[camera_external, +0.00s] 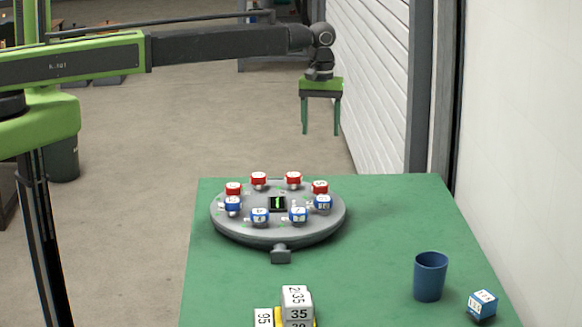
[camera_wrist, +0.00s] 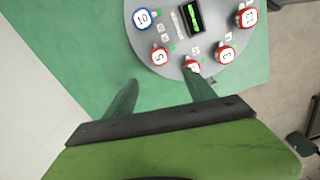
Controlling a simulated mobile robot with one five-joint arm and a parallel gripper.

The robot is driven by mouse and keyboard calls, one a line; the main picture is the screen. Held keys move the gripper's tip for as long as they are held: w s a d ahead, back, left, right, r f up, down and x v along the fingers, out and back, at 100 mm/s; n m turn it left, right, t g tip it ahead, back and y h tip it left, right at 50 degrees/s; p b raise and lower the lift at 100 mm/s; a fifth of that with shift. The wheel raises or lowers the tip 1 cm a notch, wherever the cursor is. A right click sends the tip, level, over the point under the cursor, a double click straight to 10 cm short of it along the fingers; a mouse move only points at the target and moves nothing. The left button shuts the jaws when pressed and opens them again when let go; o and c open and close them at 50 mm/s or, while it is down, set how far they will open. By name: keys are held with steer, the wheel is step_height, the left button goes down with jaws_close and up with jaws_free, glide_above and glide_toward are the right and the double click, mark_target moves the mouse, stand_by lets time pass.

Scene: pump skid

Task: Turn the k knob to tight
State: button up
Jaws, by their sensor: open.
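A round grey plate (camera_external: 225,226) lies on the green table, with several red and blue knobs in a ring around a small dark display (camera_external: 277,204). The red knobs (camera_external: 258,179) are on the far side and the blue knobs (camera_external: 260,215) on the near side. In the wrist view, several red knobs (camera_wrist: 226,53) and one blue knob (camera_wrist: 142,19) carry white labelled caps. I cannot tell which one is the k knob. My gripper (camera_external: 320,132) is open and empty, above and beyond the plate's far right side. Its fingers (camera_wrist: 162,78) point toward the plate's edge.
A blue cup (camera_external: 430,277) and a blue-and-white cube (camera_external: 482,304) stand at the table's right. White numbered blocks (camera_external: 297,300) stand at the front. A white shutter and wall rise on the right. The green table (camera_external: 390,215) is clear between plate and cup.

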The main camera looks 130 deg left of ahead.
mark_target(320, 184)
step_height(320, 184, down, 16)
steer(key=b, duration=1.4)
steer(key=shift+b, duration=0.4)
steer(key=shift+r, duration=0.1)
steer(key=c, duration=1.4)
